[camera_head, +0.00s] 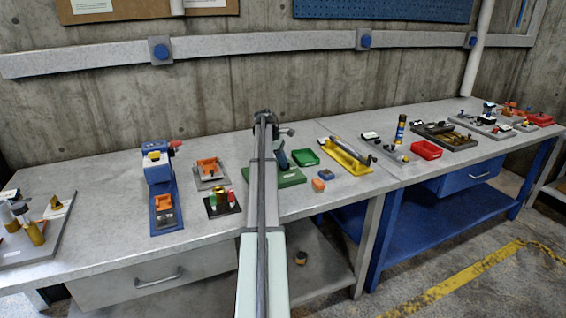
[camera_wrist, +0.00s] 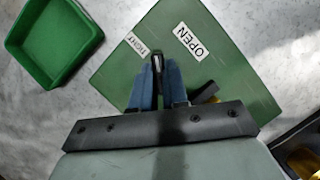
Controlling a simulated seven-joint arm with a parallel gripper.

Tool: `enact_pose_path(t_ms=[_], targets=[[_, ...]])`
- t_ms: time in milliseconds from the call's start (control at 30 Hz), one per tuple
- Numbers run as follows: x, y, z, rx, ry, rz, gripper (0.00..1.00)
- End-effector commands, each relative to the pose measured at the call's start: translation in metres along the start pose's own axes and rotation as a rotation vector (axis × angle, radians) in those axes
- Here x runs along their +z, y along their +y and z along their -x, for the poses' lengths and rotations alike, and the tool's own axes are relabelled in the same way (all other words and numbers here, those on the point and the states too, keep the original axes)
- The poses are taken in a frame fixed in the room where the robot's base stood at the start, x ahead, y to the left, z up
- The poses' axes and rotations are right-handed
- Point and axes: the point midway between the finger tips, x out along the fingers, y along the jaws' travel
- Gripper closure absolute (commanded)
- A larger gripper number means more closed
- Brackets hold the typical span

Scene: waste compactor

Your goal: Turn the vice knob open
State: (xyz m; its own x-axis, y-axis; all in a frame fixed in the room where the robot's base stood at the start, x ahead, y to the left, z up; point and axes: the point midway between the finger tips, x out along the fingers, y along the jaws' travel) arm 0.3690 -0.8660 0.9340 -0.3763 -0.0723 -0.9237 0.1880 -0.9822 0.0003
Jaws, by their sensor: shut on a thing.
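The vice stands on a green base (camera_head: 291,179), mostly hidden behind my arm in the head view; a dark teal part of the vice (camera_head: 281,157) shows just right of the arm. In the wrist view the green base (camera_wrist: 225,75) carries white labels reading OPEN and TIGHT. My gripper (camera_wrist: 156,72) is over this base, its two bluish fingers close together on a narrow dark piece, which looks like the handle of the vice knob (camera_wrist: 157,64). A short black piece (camera_wrist: 206,92) shows right of the fingers. The rest of the vice is hidden under my gripper.
A green tray (camera_head: 305,157) lies right of the base; it also shows in the wrist view (camera_wrist: 50,45). A yellow holder (camera_head: 345,156) is further right. A black stand with colored pieces (camera_head: 222,203) and a blue machine (camera_head: 160,185) are left.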

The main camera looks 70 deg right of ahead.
Motion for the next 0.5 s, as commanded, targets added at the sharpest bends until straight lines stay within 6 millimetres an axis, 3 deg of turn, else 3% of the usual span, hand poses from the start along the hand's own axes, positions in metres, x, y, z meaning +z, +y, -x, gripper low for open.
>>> enact_pose_path(t_ms=[500], targets=[[0.0006,0.0035,-0.0018,-0.182,0.000,-0.432,1.00]])
